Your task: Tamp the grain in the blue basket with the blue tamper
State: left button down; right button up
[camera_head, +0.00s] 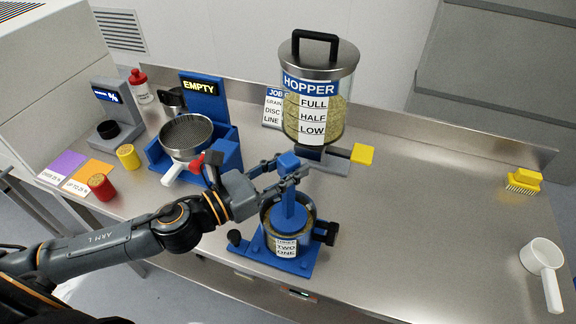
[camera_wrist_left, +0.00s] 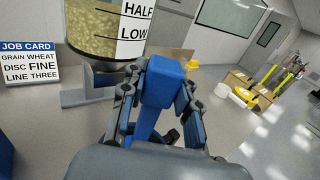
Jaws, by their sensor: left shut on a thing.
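The blue tamper (camera_head: 289,205) stands upright, its lower end inside the blue basket (camera_head: 285,246). My left gripper (camera_head: 289,176) is shut on the tamper's square top, above the basket. In the left wrist view the blue tamper (camera_wrist_left: 161,82) sits between the two fingers of my left gripper (camera_wrist_left: 158,100). The basket is a round vessel in a blue base with dark side knobs and a label reading THREE, TWO, ONE. My right gripper is not in view.
The grain hopper (camera_head: 318,90) stands just behind, its yellow-ended slide (camera_head: 361,154) close to my gripper. A blue EMPTY stand with a sieve (camera_head: 186,135) is to the left. A yellow brush (camera_head: 524,181) and white scoop (camera_head: 543,258) lie right. The table between is clear.

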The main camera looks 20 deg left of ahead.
pick_arm(q)
jog(key=shift+r, duration=0.7)
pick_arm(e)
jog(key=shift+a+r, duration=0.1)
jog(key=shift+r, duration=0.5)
pick_arm(q)
notch_tip(320, 180, up, 4)
jog(key=p, duration=0.4)
jog(key=shift+r+p, duration=0.1)
jog(key=shift+p, duration=0.2)
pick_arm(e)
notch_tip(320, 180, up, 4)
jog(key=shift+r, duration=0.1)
